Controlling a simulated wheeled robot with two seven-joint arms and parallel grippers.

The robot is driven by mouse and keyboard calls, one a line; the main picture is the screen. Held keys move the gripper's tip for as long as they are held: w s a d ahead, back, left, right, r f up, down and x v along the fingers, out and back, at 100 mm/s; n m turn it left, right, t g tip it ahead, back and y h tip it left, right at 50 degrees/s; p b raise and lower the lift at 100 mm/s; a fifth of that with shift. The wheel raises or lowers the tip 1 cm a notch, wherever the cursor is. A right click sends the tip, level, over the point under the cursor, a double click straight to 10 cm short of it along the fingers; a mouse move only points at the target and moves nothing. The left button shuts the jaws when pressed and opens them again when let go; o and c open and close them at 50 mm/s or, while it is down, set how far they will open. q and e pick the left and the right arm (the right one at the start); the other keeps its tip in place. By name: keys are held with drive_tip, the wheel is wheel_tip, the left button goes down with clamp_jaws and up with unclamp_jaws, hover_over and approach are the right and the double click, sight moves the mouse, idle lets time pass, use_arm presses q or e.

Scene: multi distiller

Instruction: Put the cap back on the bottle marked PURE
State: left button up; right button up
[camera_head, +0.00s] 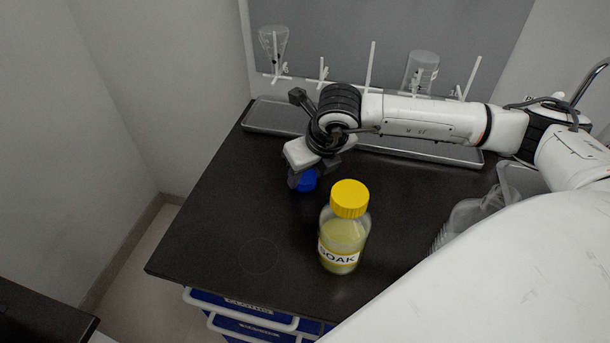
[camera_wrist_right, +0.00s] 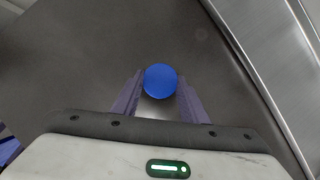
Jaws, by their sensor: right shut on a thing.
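My right gripper (camera_head: 303,178) is low over the black bench, left of and behind a bottle with a yellow cap. Its fingers are shut on a round blue cap (camera_head: 308,181). In the right wrist view the blue cap (camera_wrist_right: 160,81) sits between the two fingertips, seen from above. I cannot tell whether anything is under the cap or how high it is above the bench. The yellow-capped bottle (camera_head: 343,240) is upright, holds yellowish liquid and is labelled SOAK. No bottle marked PURE can be read in either view. My left gripper is not in view.
The black bench (camera_head: 215,215) is clear at the left and front, with a faint ring mark. A drying rack (camera_head: 372,68) with glassware stands behind, over a metal tray (camera_head: 270,117). Clear containers (camera_head: 465,215) are at right. Blue drawers (camera_head: 250,308) are below the front edge.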

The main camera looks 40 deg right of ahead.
sight(306, 178)
wheel_tip(306, 178, up, 18)
drive_tip(key=b, duration=0.1)
drive_tip(key=shift+b, duration=0.3)
idle(0.6)
